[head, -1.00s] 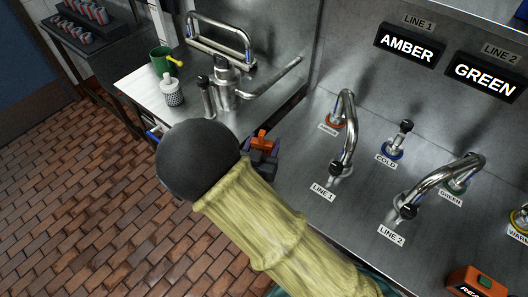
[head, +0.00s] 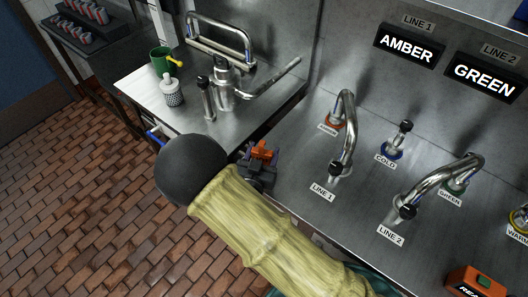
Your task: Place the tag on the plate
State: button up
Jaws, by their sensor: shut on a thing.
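My gripper (head: 258,169) is dark grey and sits at the front edge of the steel counter, partly hidden behind my own arm. It is shut on a small orange piece (head: 263,151), which I take to be the tag. Its shape is too small to make out fully. I cannot tell for sure which surface is the plate. A flat white sheet (head: 139,88) lies on the left counter, up and left of my gripper.
A green mug (head: 161,62), a white-topped bottle (head: 172,92) and metal taps stand on the left counter. To the right, the Line 1 pipe (head: 347,130), the cold valve (head: 394,146) and the Line 2 pipe (head: 440,176) rise from the counter. An orange box (head: 477,283) sits lower right.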

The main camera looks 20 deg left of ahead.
jog(key=o, duration=1)
jog(key=shift+f, duration=0.1)
jog(key=s+d+b, duration=0.1)
jog(key=s+b, duration=0.1)
jog(key=s, duration=1)
jog(key=shift+d+r, duration=0.2)
jog(key=shift+r, duration=0.2)
